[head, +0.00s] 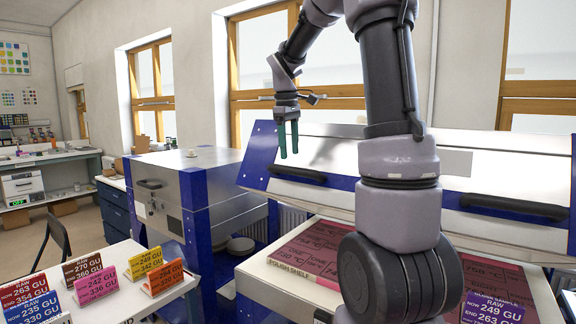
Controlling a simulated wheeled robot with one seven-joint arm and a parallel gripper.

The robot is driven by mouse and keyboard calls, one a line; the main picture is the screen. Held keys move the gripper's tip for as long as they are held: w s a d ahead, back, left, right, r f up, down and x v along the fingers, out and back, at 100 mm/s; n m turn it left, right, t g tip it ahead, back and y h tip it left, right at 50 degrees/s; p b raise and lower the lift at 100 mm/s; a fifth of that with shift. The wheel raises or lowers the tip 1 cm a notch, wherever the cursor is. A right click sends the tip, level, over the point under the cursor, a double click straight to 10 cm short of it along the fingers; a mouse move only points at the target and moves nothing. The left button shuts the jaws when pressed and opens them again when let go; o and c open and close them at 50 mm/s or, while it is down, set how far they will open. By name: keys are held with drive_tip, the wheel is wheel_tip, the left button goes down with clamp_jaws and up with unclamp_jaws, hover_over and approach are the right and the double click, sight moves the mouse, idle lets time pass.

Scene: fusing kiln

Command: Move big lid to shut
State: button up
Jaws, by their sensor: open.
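The big lid (345,182) is a silver panel with blue corners, on the wide kiln at the right. It is raised and tilted, with a clear gap above the kiln body. It has a dark handle (297,174) at its left front and another dark handle (510,207) at its right. My gripper (288,140) points down with its two teal fingers slightly apart and nothing between them. In the picture it overlaps the lid's upper left part, above the left handle. I cannot tell whether it touches the lid. My arm hides the lid's middle.
Pink labelled shelves (310,255) lie in the open kiln. A smaller silver kiln (190,175) stands shut at the left. A white table (120,285) with several coloured cards is at the front left. A dark chair (52,240) stands behind it. Open floor shows at the far left.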

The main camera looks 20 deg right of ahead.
sight(291, 164)
drive_tip(key=f, duration=0.5)
drive_tip(key=shift+w+d+f, duration=0.1)
drive_tip(key=shift+d+f, duration=0.05)
drive_tip(key=shift+d, duration=0.15)
clamp_jaws()
idle(1.1)
